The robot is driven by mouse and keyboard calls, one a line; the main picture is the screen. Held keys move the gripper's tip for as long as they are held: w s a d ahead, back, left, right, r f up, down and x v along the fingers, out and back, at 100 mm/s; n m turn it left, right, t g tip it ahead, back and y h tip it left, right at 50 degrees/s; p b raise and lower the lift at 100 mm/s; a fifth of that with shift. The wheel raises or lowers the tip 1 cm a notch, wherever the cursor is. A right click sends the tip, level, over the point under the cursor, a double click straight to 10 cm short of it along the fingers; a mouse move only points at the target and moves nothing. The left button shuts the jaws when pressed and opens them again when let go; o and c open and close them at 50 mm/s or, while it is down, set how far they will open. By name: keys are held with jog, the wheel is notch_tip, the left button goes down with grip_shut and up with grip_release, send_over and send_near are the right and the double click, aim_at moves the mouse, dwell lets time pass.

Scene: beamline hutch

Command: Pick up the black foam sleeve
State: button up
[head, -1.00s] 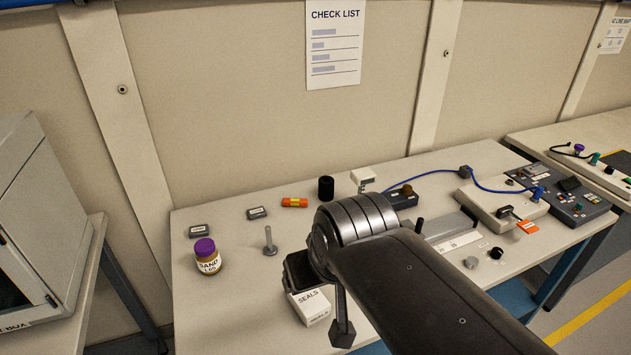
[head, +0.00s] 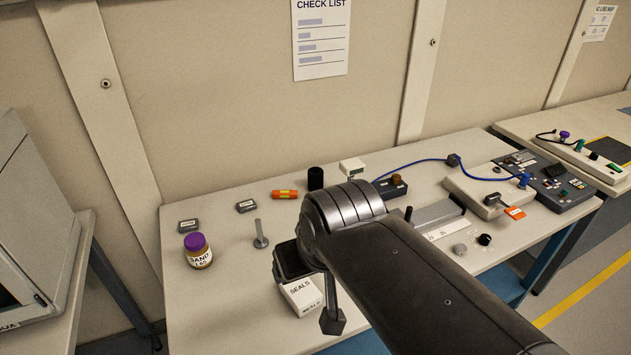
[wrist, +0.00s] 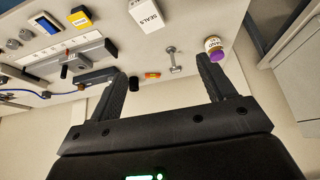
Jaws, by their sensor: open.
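The black foam sleeve (head: 316,178) looks to be the dark upright cylinder near the back of the bench, just right of an orange cylinder. In the wrist view it seems to be the small dark shape (wrist: 134,84) beside the inner side of the left finger, partly hard to make out. My gripper (wrist: 160,68) is open and empty, with its two dark fingers spread wide. It is above the bench, nearer the front than the sleeve and not touching it. In the head view my arm hides part of the bench and most of the gripper.
A white SEALS box (head: 302,296) is near the front. A white block (head: 352,167) and cabled devices lie to the right. The wall is close behind.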

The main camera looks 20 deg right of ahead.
jog(key=w+d+r+m+h, duration=0.1)
jog(key=w+d+r, duration=0.1)
jog(key=w, duration=0.6)
jog(key=w+d+r, duration=0.2)
jog(key=w, duration=0.6)
jog(key=m+g+h, duration=0.1)
jog(key=m+g, duration=0.1)
jog(key=m, duration=0.2)
send_over(315, 180)
jog(key=s+a, duration=0.1)
notch_tip(315, 180, down, 22)
jog(key=shift+t, duration=0.3)
jog(key=x, duration=1.1)
jog(key=shift+s+d+f, duration=0.1)
jog(key=shift+s+d, duration=0.1)
jog(key=shift+s, duration=0.05)
jog(key=shift+c, duration=0.5)
jog(key=c, duration=1)
jog(key=shift+o, duration=0.2)
